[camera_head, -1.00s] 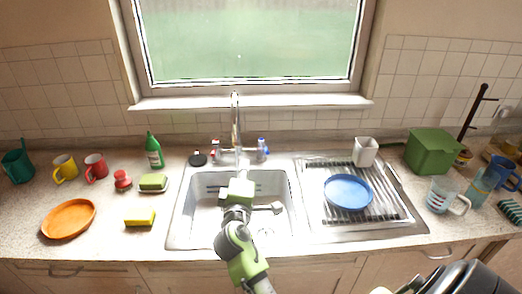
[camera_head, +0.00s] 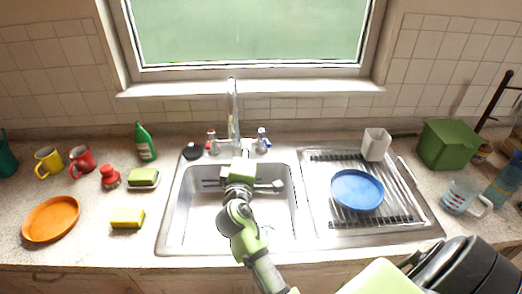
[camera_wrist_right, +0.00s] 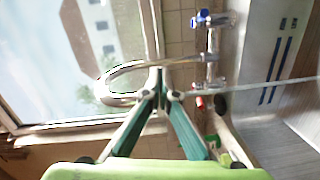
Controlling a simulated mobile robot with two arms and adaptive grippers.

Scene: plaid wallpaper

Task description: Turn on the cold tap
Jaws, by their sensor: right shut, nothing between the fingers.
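The chrome tap (camera_head: 234,115) stands behind the sink, with its tall spout in front of the window ledge. The blue-marked cold handle (camera_head: 262,140) is on its right and the red-marked hot handle (camera_head: 211,140) on its left. My right gripper (camera_head: 239,168) is over the back of the sink, short of the tap; its fingertips are hardly visible there. In the right wrist view its fingers (camera_wrist_right: 162,92) are shut and empty, in front of the spout (camera_wrist_right: 125,83). The blue handle (camera_wrist_right: 202,19) shows apart from them. A thin pale line runs right from there; I cannot tell if it is water.
The sink (camera_head: 185,225) lies under my right arm. A blue plate (camera_head: 357,190) and a white cup (camera_head: 376,145) stand at the drainer on the right. A green bottle (camera_head: 145,142) and a sponge (camera_head: 127,218) are on the left. Space around the cold handle looks clear.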

